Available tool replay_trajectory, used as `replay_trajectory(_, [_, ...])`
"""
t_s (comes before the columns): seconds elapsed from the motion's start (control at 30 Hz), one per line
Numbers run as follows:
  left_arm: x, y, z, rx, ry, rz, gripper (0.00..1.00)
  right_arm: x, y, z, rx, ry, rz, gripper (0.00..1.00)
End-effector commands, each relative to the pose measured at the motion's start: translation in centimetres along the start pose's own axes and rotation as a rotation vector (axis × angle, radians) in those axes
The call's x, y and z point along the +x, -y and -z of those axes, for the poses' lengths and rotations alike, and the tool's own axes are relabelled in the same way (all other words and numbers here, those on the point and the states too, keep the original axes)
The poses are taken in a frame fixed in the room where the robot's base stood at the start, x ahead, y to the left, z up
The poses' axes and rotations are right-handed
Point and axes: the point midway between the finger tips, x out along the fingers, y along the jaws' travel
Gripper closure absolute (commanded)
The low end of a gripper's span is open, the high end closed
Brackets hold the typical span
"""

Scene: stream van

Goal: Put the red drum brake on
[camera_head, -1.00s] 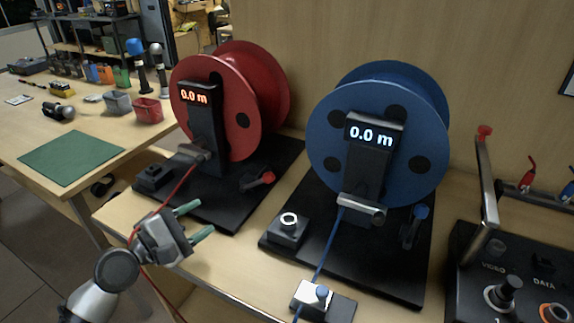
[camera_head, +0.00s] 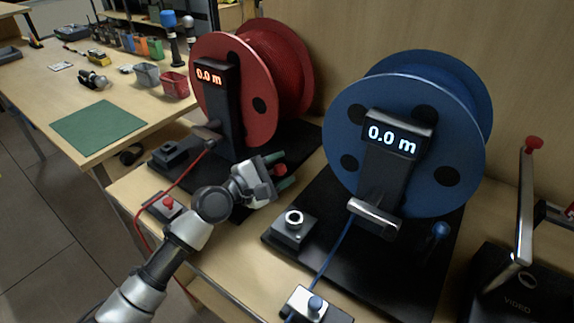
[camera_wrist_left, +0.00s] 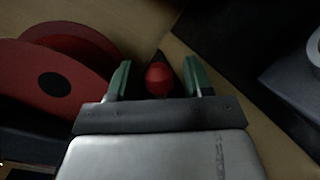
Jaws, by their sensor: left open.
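The red drum (camera_head: 236,85) stands on a black base behind a post whose display reads 0.0 m. Its brake lever has a red knob (camera_head: 280,170) at the drum's lower right. My left gripper (camera_head: 281,170) is open at the knob. In the left wrist view, the red knob (camera_wrist_left: 158,78) sits between the two green fingertips, with gaps visible on both sides. The gripper hides most of the lever in the head view. My right gripper is not in view.
The blue drum (camera_head: 405,130) on its black base stands close to the right, with a black button box (camera_head: 293,228) at its near corner. A red cable (camera_head: 172,190) runs below my left arm. A control box (camera_head: 520,285) stands far right.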

Motion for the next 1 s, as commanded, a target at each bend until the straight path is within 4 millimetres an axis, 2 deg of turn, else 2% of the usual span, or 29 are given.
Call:
replay_trajectory(0.2, [1.7, 0.0, 0.0, 0.000, 0.000, 0.001, 0.50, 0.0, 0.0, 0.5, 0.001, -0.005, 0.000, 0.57])
replay_trajectory(0.47, [1.9, 0.0, 0.0, 0.000, 0.000, 0.001, 0.50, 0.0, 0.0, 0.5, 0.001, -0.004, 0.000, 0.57])
replay_trajectory(0.57, [1.8, 0.0, 0.0, 0.000, 0.000, 0.001, 0.62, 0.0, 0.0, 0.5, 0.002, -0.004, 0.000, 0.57])
replay_trajectory(0.8, [1.8, 0.0, 0.0, 0.000, 0.000, 0.001, 0.99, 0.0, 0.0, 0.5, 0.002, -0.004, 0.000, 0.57])
replay_trajectory(1.0, [1.8, 0.0, 0.0, -0.001, 0.000, 0.001, 1.00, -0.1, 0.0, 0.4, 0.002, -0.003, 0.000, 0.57])
